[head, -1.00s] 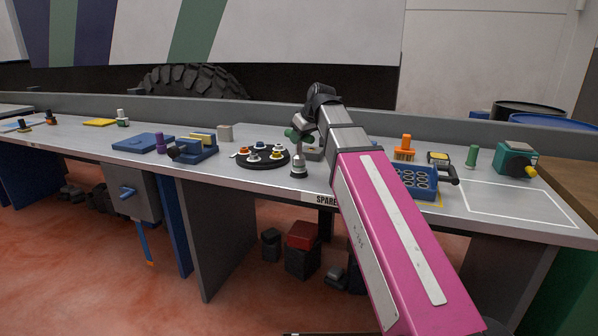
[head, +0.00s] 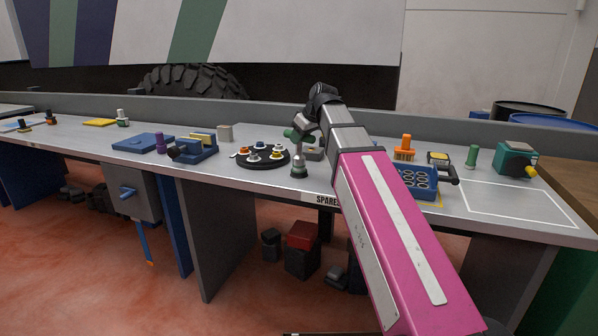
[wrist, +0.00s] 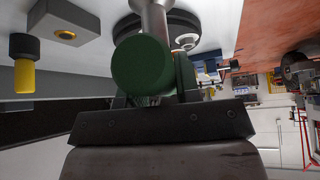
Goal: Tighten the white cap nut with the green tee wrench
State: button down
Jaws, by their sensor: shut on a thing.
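My gripper (head: 306,136) is shut on the green tee wrench (head: 293,134) by its green crossbar. The wrench stands about upright, its grey shaft pointing down and its lower end at or just above the bench, right of the black round plate (head: 262,165). In the wrist view the green bar end (wrist: 143,66) fills the middle, with the shaft above it hiding part of the dark plate. Several small nuts with white and orange or yellow parts sit on the plate. I cannot tell which is the white cap nut. What is under the wrench's lower end is hidden.
A blue holder (head: 195,150) stands left of the plate. A blue block with holes (head: 418,182) lies right of my arm, near an orange-topped piece (head: 404,147) and a teal box (head: 514,158). The white-outlined area (head: 515,203) at the right is clear.

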jog(key=shift+r, duration=2.6)
dwell(1.6)
jog(key=shift+r, duration=1.95)
jog(key=shift+s+d+r, duration=0.75)
jog(key=shift+s+d, duration=0.05)
jog(key=shift+d, duration=0.2)
jog(key=shift+s+d+r, duration=0.75)
jog(key=shift+d, duration=0.2)
